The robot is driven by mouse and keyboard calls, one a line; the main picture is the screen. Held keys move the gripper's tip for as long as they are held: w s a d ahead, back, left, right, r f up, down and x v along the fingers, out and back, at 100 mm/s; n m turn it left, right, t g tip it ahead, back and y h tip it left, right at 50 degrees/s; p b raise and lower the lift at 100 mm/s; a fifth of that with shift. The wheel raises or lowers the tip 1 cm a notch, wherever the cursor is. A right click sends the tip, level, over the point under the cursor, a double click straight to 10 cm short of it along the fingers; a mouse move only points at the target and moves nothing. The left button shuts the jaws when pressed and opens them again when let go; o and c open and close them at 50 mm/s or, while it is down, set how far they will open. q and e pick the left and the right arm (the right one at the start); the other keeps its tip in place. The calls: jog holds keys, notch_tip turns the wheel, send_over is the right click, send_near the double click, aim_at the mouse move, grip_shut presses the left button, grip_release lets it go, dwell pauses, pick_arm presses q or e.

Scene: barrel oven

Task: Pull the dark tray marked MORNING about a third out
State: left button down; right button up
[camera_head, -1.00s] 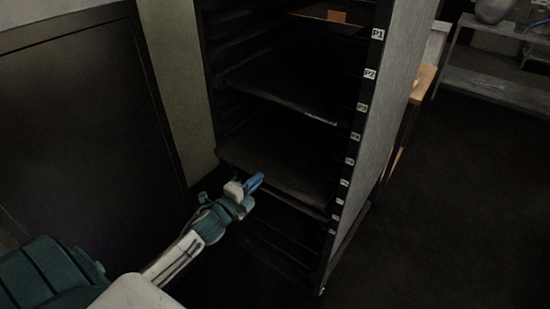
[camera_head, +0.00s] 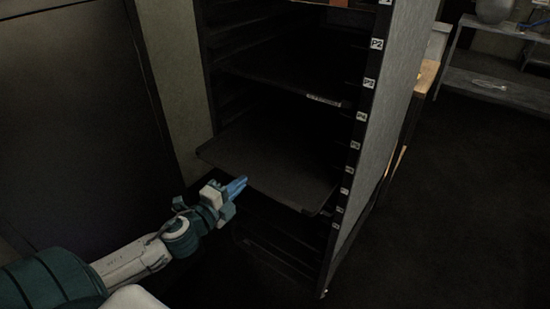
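A dark tray (camera_head: 275,165) in the lower part of the rack sticks out past the rack's front posts, roughly level. No MORNING mark can be read on it. My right gripper is not in view.
The tall dark rack (camera_head: 352,150) has numbered slot tags on its right post. A dark panel (camera_head: 70,120) stands to the left. A metal shelf (camera_head: 490,85) is at the far right. The floor (camera_head: 455,210) to the right is clear.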

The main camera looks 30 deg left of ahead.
pick_arm(q)
jog(key=s+p, duration=0.1)
jog(key=s, duration=0.6)
jog(key=shift+a, duration=0.3)
jog(key=c, duration=1.6)
grip_release()
jog(key=shift+o, duration=0.2)
jog(key=shift+s, duration=0.1)
jog(key=s+p, duration=0.3)
jog(key=s, duration=0.4)
jog(key=shift+s+a, duration=0.3)
jog(key=shift+s, duration=0.1)
